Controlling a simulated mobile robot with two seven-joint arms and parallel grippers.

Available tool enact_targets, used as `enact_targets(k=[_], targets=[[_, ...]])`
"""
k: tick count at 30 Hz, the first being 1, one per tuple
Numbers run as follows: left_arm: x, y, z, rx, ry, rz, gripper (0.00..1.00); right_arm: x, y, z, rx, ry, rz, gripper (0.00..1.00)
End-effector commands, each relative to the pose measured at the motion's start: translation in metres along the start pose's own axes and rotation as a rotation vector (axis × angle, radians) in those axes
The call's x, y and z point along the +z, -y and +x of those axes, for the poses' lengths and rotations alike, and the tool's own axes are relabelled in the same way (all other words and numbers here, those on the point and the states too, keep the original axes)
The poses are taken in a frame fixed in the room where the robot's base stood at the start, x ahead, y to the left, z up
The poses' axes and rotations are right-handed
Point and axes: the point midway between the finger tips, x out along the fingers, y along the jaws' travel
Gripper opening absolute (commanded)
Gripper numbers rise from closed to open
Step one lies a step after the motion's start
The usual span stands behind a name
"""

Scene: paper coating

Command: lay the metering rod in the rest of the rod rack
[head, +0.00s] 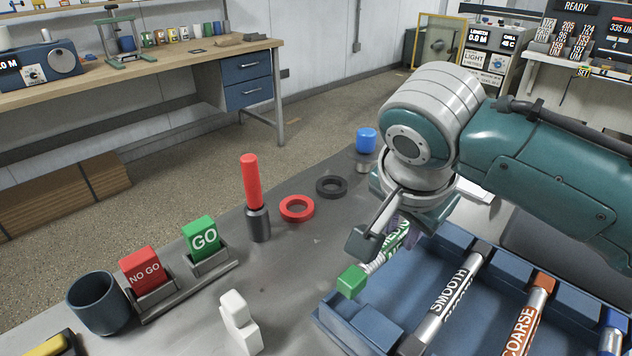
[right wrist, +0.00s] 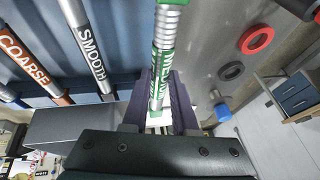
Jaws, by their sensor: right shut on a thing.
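My right gripper (head: 384,236) is shut on the metering rod (head: 353,280), a silver wound rod with green end and a green label that seems to read MEDIUM. The rod is tilted over the left edge of the blue rod rack (head: 334,322); I cannot tell whether it touches the rack. In the right wrist view the rod (right wrist: 166,35) runs up from between the dark fingers (right wrist: 163,102). The rack holds the SMOOTH rod (head: 449,294) and the orange COARSE rod (head: 523,325). The rack's far part is hidden behind my right arm. My left gripper is out of view.
Left of the rack are a white block (head: 240,325), a red-handled tool (head: 252,190), a red ring (head: 297,208) and a black ring (head: 331,187). GO (head: 204,238) and NO GO (head: 145,270) blocks stand in a holder beside a dark cup (head: 98,304). A blue-capped item (head: 366,140) stands behind.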

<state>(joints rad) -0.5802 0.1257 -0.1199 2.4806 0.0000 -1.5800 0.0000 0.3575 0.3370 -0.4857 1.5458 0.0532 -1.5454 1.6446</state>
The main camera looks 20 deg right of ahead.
Motion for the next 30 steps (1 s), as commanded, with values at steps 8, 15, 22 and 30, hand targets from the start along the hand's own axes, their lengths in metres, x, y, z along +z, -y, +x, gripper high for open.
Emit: enact_targets(k=[8,15,22,30], targets=[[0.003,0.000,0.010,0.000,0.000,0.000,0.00,0.013,-0.007,0.032,0.002,-0.001,-0.002,0.00],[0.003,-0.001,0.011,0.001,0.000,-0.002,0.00,0.016,-0.008,0.039,-0.003,-0.001,0.000,0.00],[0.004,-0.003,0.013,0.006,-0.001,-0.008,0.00,0.018,-0.009,0.042,-0.002,0.000,0.000,0.00],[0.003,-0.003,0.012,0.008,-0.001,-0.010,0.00,0.017,-0.009,0.042,-0.001,0.000,-0.001,0.56]])
